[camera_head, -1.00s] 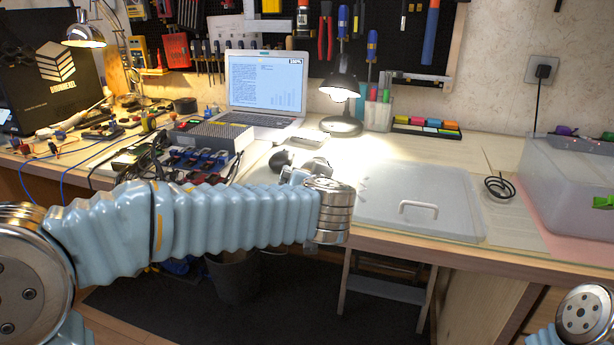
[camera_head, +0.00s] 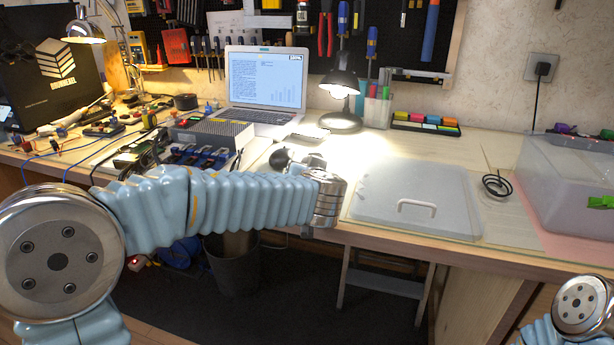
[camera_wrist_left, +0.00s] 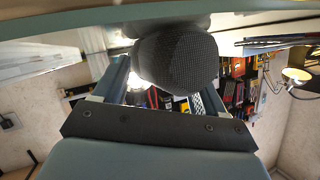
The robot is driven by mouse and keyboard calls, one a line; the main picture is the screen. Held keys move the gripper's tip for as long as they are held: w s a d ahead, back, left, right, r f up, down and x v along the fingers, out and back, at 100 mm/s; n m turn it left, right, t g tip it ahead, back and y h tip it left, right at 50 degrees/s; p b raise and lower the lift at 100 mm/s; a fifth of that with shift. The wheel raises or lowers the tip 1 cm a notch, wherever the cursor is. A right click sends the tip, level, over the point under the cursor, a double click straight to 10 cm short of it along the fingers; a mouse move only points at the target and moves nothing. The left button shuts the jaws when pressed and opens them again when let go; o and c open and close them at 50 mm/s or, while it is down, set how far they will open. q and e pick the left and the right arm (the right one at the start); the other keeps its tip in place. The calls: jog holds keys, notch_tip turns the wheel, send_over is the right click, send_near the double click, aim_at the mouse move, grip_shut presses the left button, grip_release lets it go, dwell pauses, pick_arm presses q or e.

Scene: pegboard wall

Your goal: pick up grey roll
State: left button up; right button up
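A dark grey rounded thing with a mesh-like surface, which looks like the grey roll (camera_wrist_left: 178,62), shows large at the top middle of the left wrist view. In the head view a dark round thing (camera_head: 281,159) lies on the table just beyond my left wrist. My left gripper (camera_wrist_left: 165,85) has its two fingers wide apart, with the roll between them and overlapping the right-hand finger. Whether they touch is unclear. In the head view my left gripper is mostly hidden behind my wrist. My right gripper is out of view; only my right arm shows at bottom right.
A laptop (camera_head: 265,88), a lit lamp (camera_head: 341,100) and a pen cup (camera_head: 378,108) stand behind. A translucent lid (camera_head: 415,198) lies to the right, beside a clear bin (camera_head: 575,185). Electronics and cables (camera_head: 195,155) crowd the left. A dark bin (camera_head: 232,268) stands below the table.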

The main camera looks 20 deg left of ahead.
pick_arm(q)
jog(key=shift+f, duration=0.2)
jog(key=shift+c, duration=0.4)
jog(key=shift+r, duration=0.35)
jog(key=shift+c, duration=0.8)
notch_tip(320, 180, up, 3)
jog(key=shift+d, duration=0.1)
jog(key=shift+c, duration=1)
jog(key=s+d+r+b, duration=0.1)
jog(key=s+d+r, duration=0.4)
jog(key=s+r, duration=0.4)
jog(key=s, duration=0.3)
jog(key=shift+s+d+r, duration=0.2)
jog(key=shift+s+r, duration=0.05)
jog(key=shift+s, duration=0.15)
